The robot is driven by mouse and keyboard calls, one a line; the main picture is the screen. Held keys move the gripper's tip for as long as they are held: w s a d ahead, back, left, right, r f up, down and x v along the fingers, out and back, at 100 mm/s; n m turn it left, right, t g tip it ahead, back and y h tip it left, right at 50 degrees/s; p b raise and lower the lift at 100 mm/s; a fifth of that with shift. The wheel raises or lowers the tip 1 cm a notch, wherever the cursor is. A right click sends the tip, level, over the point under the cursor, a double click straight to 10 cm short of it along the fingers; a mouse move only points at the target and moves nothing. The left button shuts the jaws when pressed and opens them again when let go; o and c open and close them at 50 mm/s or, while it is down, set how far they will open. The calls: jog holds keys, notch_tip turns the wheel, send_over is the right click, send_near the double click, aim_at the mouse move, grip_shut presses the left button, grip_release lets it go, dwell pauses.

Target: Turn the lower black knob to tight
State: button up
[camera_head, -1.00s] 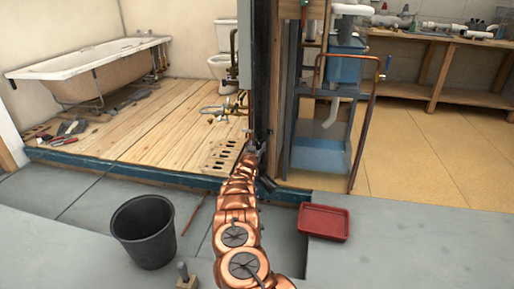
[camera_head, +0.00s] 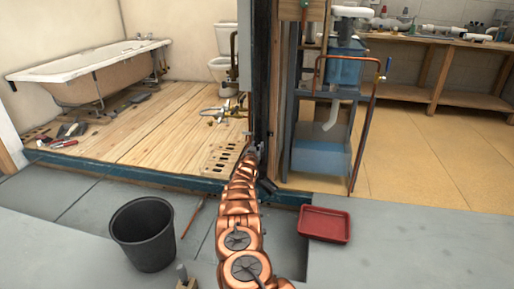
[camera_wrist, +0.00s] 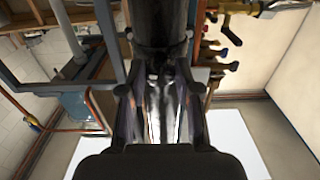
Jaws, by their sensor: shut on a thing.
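My copper-coloured arm reaches forward to the dark post (camera_head: 260,75), and my gripper (camera_head: 255,150) is at its lower part, small in the head view. In the wrist view my gripper (camera_wrist: 160,85) has its two fingers closed in on a dark part at the foot of a wide black cylinder (camera_wrist: 160,25). The fingers are shut on this part, which appears to be the lower black knob; they hide most of it. Its marking and how far it is turned cannot be made out. No upper knob can be told apart.
Brass fittings with dark and red handles (camera_wrist: 227,48) are close on the right in the wrist view. A blue-grey frame with a tank (camera_head: 340,70) stands right of the post. A black bucket (camera_head: 143,232) and red tray (camera_head: 324,223) flank my arm on the floor.

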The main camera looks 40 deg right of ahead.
grip_shut()
jog(key=shift+m, duration=0.4)
jog(key=m+p, duration=0.1)
jog(key=m, duration=0.1)
jog(key=shift+r+m, duration=0.1)
jog(key=shift+m, duration=0.3)
jog(key=m+p, duration=0.1)
jog(key=m, duration=0.2)
jog(key=shift+m, duration=0.4)
jog(key=m+p, duration=0.2)
jog(key=m, duration=0.1)
jog(key=shift+m, duration=0.3)
jog(key=shift+r+m+p, duration=0.15)
jog(key=shift+m+p, duration=0.55)
jog(key=shift+m, duration=0.5)
jog(key=shift+w+a+m+p, duration=0.1)
jog(key=shift+m+p, duration=0.55)
jog(key=shift+m, duration=0.55)
